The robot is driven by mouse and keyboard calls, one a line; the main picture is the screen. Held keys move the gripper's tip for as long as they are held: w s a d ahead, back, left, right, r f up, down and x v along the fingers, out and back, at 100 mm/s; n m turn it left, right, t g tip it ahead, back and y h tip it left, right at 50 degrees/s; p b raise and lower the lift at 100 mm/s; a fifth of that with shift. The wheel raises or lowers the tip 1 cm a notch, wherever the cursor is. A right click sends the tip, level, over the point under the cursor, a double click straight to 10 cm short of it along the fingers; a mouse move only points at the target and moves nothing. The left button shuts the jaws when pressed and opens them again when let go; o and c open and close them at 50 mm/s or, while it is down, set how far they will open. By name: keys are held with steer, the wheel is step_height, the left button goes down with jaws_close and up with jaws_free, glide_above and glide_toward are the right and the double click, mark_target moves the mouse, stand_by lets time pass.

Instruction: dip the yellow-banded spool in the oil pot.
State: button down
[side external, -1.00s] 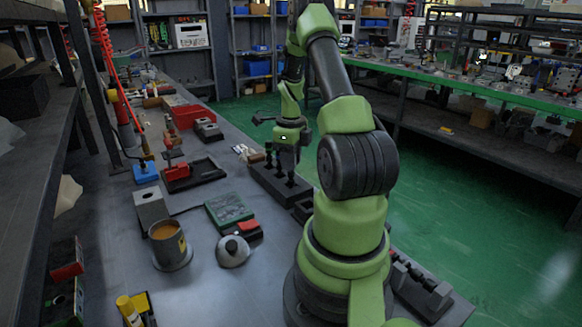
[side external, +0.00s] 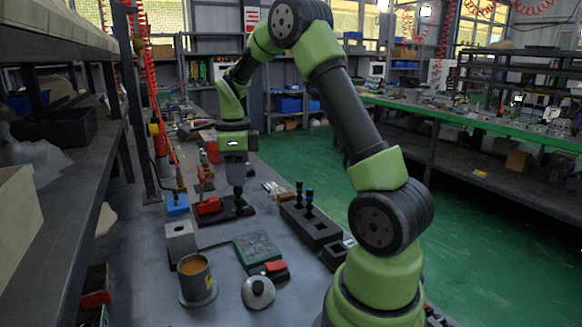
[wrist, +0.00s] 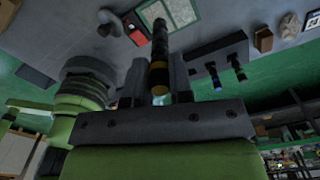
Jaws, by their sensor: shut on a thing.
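The spool is hard to make out in the side view. The oil pot (side external: 197,284), a grey can with amber oil, stands open at the near left, well apart from my gripper. Its place in the wrist view is unclear.
A dark block (side external: 318,232) holds two upright spools (side external: 309,197). A grey domed lid (side external: 258,292) lies beside the pot. A green board (side external: 257,247), a red-topped box (side external: 275,269) and a grey box (side external: 180,240) stand nearby. Shelving (side external: 70,185) flanks the left.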

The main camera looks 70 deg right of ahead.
steer(key=w+a+r+n, duration=0.1)
steer(key=w+a+n, duration=0.3)
steer(key=a, duration=0.8)
steer(key=shift+w+a+n, duration=0.2)
steer(key=shift+a+n, duration=0.05)
steer(key=shift+n, duration=0.05)
steer(key=shift+f, duration=0.1)
step_height(320, 180, down, 12)
steer(key=shift+r, duration=0.2)
stand_by(0.4)
steer(key=shift+r, duration=0.1)
stand_by(0.3)
step_height(320, 180, up, 7)
steer(key=shift+r, duration=0.2)
stand_by(1.1)
stand_by(1.2)
steer(key=shift+r, duration=1.5)
